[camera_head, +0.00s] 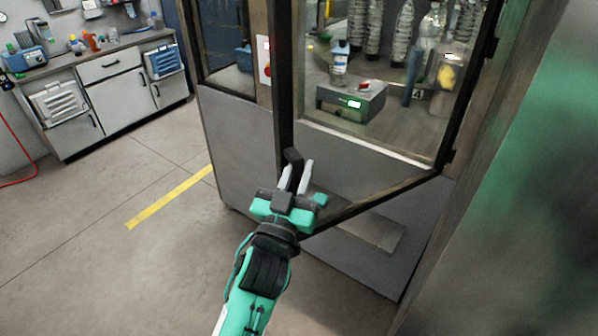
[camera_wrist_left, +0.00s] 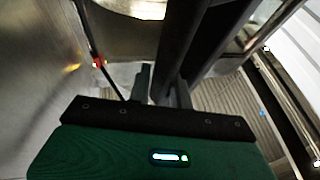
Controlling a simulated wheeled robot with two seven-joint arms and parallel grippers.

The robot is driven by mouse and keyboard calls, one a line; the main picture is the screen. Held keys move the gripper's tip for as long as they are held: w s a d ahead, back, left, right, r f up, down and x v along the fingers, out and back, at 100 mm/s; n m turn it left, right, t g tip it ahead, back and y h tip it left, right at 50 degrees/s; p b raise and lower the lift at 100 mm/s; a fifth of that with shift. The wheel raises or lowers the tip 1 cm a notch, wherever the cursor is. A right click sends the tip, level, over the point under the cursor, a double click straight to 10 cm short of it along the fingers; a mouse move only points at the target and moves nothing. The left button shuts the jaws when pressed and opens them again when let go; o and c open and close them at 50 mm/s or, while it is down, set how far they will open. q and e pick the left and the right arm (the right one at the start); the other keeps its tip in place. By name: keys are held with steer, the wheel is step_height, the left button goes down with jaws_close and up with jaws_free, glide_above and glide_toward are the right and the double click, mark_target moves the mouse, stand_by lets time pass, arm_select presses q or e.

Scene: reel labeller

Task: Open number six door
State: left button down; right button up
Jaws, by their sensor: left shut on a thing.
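The machine door (camera_head: 375,203) is a dark-framed door with a clear pane on the grey cabinet. It stands partly open, its lower frame slanting out from the hinge side at the right towards me. Its dark handle (camera_head: 292,158) is on the free upright edge. My left gripper (camera_head: 297,176) is shut on the handle, its pale fingers on either side of it. In the left wrist view the fingers (camera_wrist_left: 160,88) are beside a dark upright bar, and the grip itself is partly hidden. I cannot read a number six on the door. My right gripper is out of view.
Inside the cabinet are a grey device (camera_head: 352,100) with a lit display and several bottles. A wall or panel (camera_head: 500,220) stands close at the right. A counter (camera_head: 120,85) is at the back left. The floor (camera_head: 130,260) at the left is clear, with a yellow line.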

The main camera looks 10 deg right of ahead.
arm_select(q)
steer(key=shift+r, duration=0.15)
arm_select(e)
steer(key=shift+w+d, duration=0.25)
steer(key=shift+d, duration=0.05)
arm_select(q)
steer(key=c, duration=1.3)
jaws_free()
steer(key=shift+a, duration=0.1)
steer(key=shift+s+a+f, duration=0.1)
steer(key=shift+s+f, duration=0.1)
steer(key=shift+f, duration=0.1)
steer(key=shift+b+v, duration=2.65)
steer(key=shift+v, duration=3.95)
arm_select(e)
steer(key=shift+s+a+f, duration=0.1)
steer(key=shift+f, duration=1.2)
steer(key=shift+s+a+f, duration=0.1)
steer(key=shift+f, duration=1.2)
